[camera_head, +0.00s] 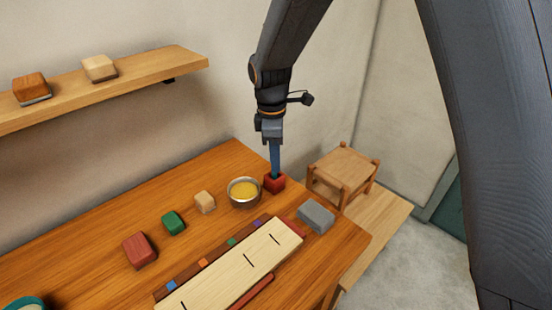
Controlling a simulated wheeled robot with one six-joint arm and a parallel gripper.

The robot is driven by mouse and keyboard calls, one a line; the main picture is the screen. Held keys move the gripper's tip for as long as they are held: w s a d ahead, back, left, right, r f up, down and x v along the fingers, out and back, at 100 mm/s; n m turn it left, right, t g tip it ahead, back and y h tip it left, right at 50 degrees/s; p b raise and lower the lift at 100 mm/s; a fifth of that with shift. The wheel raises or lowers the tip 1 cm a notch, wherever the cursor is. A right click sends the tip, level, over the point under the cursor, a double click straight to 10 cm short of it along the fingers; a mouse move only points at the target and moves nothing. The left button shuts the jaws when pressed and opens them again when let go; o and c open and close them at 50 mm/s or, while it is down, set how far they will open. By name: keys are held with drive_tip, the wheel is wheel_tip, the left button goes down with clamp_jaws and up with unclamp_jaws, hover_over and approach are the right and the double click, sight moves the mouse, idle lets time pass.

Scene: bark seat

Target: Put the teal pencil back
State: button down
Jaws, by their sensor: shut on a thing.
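My gripper (270,132) points straight down over the far right part of the wooden table (218,160). It is shut on a slim, upright blue-teal stick, the teal pencil (275,159). The pencil's lower end meets the top of a small red block (274,185). I cannot tell whether its tip is inside the block, resting on it or just above it. The pencil's upper end is hidden in the gripper.
A metal bowl with yellow contents (244,192) stands just left of the red block. A grey block (316,216) and a pale slotted board (240,270) lie nearer. Tan (205,202), green (173,223) and larger red (139,250) blocks stand left. A stool (343,170) is behind.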

drive_tip(key=shift+f, duration=0.25)
idle(0.4)
drive_tip(key=c, duration=1.7)
unclamp_jaws()
drive_tip(key=shift+a+r+b, duration=0.15)
drive_tip(key=shift+r+b, duration=1)
drive_tip(key=shift+r, duration=2.75)
drive_tip(key=s+d+f+m, duration=0.1)
drive_tip(key=s+d+m, duration=0.4)
drive_tip(key=d, duration=0.3)
drive_tip(key=s+d+f+m+t, duration=0.1)
drive_tip(key=s+d+f+m, duration=0.1)
drive_tip(key=s+d+m, duration=0.3)
drive_tip(key=s+d+f+m, duration=0.2)
drive_tip(key=s+d+m, duration=0.3)
drive_tip(key=d+m, duration=0.3)
drive_tip(key=shift+s+d+f+m+y, duration=0.1)
drive_tip(key=shift+d+f+m+y, duration=0.05)
drive_tip(key=shift+d, duration=0.95)
drive_tip(key=shift+d+f+m+y, duration=0.1)
drive_tip(key=shift+d+m+y, duration=0.05)
drive_tip(key=shift+d, duration=0.9)
